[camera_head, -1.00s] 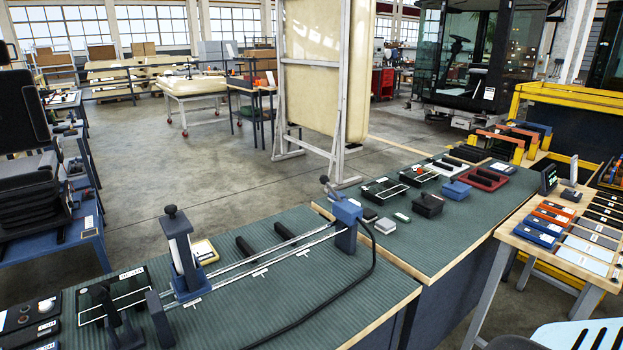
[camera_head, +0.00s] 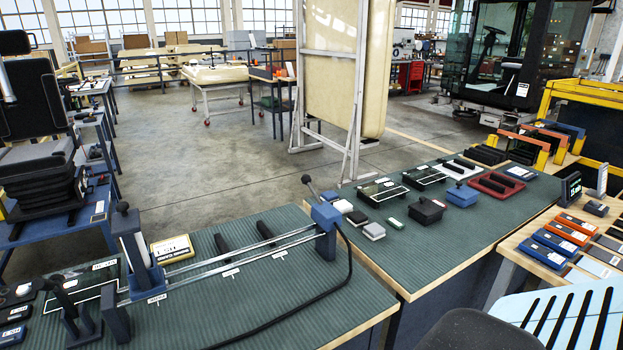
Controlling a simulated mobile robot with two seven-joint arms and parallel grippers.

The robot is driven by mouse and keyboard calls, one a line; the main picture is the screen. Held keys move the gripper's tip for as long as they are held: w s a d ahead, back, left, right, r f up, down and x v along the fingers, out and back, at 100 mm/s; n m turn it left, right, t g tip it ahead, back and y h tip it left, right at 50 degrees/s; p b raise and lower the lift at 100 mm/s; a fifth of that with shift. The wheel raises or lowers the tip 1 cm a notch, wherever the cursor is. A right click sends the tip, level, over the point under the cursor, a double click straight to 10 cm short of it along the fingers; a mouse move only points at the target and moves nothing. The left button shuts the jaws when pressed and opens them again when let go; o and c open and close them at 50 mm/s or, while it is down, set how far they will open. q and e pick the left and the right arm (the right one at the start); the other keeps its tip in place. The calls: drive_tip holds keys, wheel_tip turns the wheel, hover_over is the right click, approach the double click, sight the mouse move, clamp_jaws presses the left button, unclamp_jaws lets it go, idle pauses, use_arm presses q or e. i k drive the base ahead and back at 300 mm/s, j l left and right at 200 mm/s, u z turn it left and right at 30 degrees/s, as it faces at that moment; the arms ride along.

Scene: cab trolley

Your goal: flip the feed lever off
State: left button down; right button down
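No lever's label reads clearly as feed here, so I cannot tell which one is the feed lever. A tall blue and white lever (camera_head: 132,240) with a black knob stands near the left end of two metal rails on the green bench. It leans slightly to the left. A small lever (camera_head: 309,184) with a dark knob rises from a blue block (camera_head: 325,215) at the rails' right end. It also tilts to the left. A short black lever form (camera_head: 62,295) stands at the lower left. Neither of my grippers is in view.
The green-topped bench (camera_head: 270,290) carries a black cable (camera_head: 345,262) and a yellow box (camera_head: 172,250). A second bench (camera_head: 480,220) holds several small boxes. A light blue slotted panel (camera_head: 570,318) and dark rounded shape (camera_head: 465,330) fill the lower right. Open floor (camera_head: 225,165) lies behind.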

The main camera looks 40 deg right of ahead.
sight(306, 179)
drive_tip(key=k+l, duration=0.1)
drive_tip(key=l, duration=0.2)
drive_tip(key=l+u, duration=0.15)
drive_tip(key=l, duration=0.15)
drive_tip(key=k+l, duration=0.15)
drive_tip(key=l, duration=0.15)
drive_tip(key=k+l, duration=0.1)
drive_tip(key=l, duration=0.25)
drive_tip(key=k+l, duration=0.1)
drive_tip(key=l, duration=0.25)
drive_tip(key=k+l, duration=0.1)
drive_tip(key=l, duration=0.25)
drive_tip(key=k+l, duration=0.1)
drive_tip(key=l, duration=0.25)
drive_tip(key=k+l+u, duration=0.1)
drive_tip(key=l, duration=0.25)
